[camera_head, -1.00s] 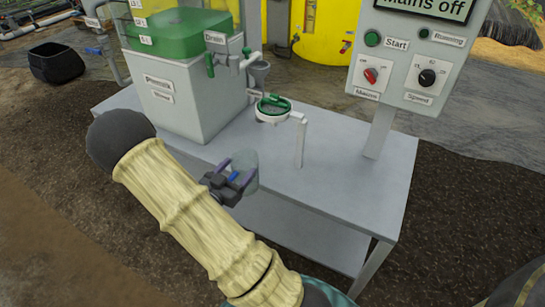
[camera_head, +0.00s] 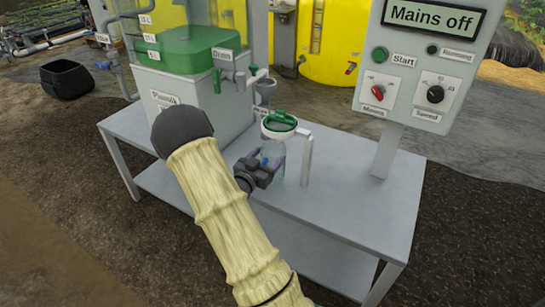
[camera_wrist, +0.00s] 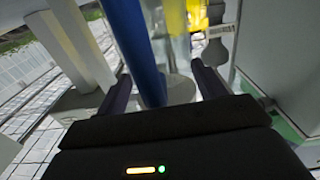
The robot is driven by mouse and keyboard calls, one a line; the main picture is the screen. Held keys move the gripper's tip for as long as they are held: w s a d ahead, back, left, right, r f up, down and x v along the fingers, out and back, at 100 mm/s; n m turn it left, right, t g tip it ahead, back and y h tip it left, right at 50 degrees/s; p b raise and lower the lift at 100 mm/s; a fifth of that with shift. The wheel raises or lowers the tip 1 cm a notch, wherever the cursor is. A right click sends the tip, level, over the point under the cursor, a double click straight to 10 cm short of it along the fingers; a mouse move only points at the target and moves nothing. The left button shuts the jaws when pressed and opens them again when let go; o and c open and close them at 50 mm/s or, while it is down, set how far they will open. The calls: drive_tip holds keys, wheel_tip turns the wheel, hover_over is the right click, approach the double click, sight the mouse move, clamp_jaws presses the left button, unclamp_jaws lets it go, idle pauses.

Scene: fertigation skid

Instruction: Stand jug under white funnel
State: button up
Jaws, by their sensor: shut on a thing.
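The clear jug (camera_head: 273,151) is in my gripper (camera_head: 267,164), in front of the tank on the grey bench. My gripper is shut on its blue handle, which fills the middle of the wrist view (camera_wrist: 138,50). The jug's clear body shows behind the handle in the wrist view (camera_wrist: 181,88).
The white post (camera_head: 306,160) stands close right of the jug. A control panel (camera_head: 418,60) rises at the right. The bench top (camera_head: 345,205) is clear at front right.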

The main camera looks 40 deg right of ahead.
sight(279, 148)
drive_tip(key=shift+w+d, duration=0.1)
drive_tip(key=shift+w, duration=0.05)
drive_tip(key=x, duration=0.2)
drive_tip(key=b+x, duration=0.1)
drive_tip(key=x, duration=0.1)
drive_tip(key=shift+s+d, duration=0.15)
drive_tip(key=shift+s, duration=0.1)
drive_tip(key=shift+f+b, duration=0.3)
drive_tip(key=shift+f, duration=0.45)
drive_tip(key=shift+w+a, duration=0.15)
drive_tip(key=shift+a, duration=0.35)
drive_tip(key=shift+f, duration=0.15)
drive_tip(key=o, duration=1.3)
